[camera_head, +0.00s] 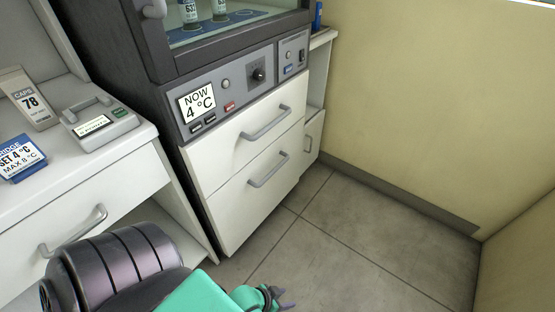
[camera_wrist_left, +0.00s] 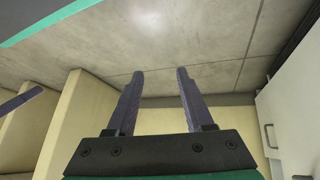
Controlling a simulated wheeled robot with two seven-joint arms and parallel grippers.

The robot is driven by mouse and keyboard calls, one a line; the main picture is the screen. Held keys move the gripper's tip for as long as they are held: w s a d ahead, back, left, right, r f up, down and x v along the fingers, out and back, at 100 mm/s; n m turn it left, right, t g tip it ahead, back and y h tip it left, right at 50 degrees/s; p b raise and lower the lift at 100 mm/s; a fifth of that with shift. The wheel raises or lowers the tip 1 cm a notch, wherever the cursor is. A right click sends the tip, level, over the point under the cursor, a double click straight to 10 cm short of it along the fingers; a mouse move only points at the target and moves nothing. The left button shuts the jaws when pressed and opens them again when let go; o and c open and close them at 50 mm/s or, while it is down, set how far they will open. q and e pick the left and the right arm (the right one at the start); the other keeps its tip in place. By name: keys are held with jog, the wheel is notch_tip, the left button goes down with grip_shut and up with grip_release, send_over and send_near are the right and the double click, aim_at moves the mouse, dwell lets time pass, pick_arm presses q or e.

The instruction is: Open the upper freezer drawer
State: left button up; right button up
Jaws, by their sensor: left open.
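The upper drawer (camera_head: 234,142) is a white front with a grey bar handle (camera_head: 266,124), set below the control panel of the dark cabinet. It looks shut. Below it is a second white drawer (camera_head: 244,205) with a similar handle (camera_head: 268,168), also shut. My left gripper (camera_head: 284,298) is low at the bottom of the head view, in front of and below the drawers and apart from both handles. In the left wrist view its two fingers (camera_wrist_left: 158,78) are spread and empty. My right gripper does not show.
A white counter with its own drawer handle (camera_head: 74,232) stands at the left, carrying a blue sign (camera_head: 18,160), a caps box (camera_head: 30,98) and a small grey device (camera_head: 98,122). The panel display (camera_head: 198,102) reads "NOW 4 °C". Tiled floor (camera_head: 370,235) at the right is clear.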

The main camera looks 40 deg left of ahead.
pick_arm(q)
jog(key=w+d+t+h+b, duration=0.1)
jog(key=w+d+t+b, duration=0.1)
jog(key=w+d+b, duration=0.3)
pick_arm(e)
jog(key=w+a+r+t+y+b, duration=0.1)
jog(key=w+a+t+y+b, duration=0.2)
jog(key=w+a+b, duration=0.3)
pick_arm(q)
jog(key=m+t+y, duration=1.1)
jog(key=m+y, duration=0.1)
jog(key=m, duration=0.6)
send_near(271, 123)
jog(key=x, duration=0.6)
jog(key=p+x, duration=0.1)
jog(key=x, duration=0.2)
jog(key=shift+w+a+f, duration=0.1)
jog(key=shift+w+f, duration=0.1)
jog(key=shift+f, duration=0.2)
jog(key=shift+w+a, duration=0.1)
jog(key=shift+w, duration=0.15)
grip_shut()
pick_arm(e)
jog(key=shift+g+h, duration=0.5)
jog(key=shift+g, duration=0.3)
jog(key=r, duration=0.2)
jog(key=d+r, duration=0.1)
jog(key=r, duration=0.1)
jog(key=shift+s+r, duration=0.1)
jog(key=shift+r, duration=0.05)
